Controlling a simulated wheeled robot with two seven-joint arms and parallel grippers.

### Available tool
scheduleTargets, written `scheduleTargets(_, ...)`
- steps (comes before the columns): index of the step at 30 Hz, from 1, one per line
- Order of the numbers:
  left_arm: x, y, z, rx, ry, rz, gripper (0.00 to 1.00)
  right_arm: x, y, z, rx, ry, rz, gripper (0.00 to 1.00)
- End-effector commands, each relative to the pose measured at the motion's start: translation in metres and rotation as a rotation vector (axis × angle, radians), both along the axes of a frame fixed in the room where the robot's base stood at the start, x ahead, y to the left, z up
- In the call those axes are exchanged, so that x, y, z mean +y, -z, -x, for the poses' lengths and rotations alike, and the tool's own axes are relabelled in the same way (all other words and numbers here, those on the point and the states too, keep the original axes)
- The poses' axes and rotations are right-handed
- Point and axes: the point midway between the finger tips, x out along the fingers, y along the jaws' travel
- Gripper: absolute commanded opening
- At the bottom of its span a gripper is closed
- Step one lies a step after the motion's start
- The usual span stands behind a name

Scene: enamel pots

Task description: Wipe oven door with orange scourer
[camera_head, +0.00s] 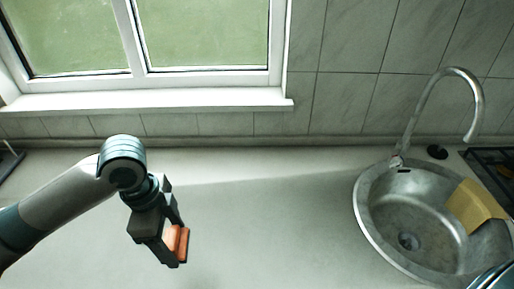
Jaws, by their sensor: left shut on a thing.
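My left gripper (174,243) comes in from the left and is above the pale countertop. It is shut on the orange scourer (181,241), a small orange block that shows between its fingers. Part of the scourer is hidden by the fingers. The oven door is not in view. My right gripper is not in view.
A round metal sink (365,222) with a tall tap (424,98) is at the right. A yellowish cloth or board (474,205) lies over its right side. A dark rack or hob (490,160) is at the far right edge. The middle of the countertop (275,205) is clear.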

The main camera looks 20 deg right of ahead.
Motion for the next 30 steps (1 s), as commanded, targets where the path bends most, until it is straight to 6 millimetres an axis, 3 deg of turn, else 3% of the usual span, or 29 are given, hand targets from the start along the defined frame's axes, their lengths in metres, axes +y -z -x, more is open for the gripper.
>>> scheduleTargets(8,0.025,-0.005,-0.018,-0.003,-0.283,0.000,0.48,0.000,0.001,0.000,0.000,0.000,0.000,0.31)
scheduleTargets(30,0.131,-0.036,-0.075,-0.003,-1.488,0.001,0.48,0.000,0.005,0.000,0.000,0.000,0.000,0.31)
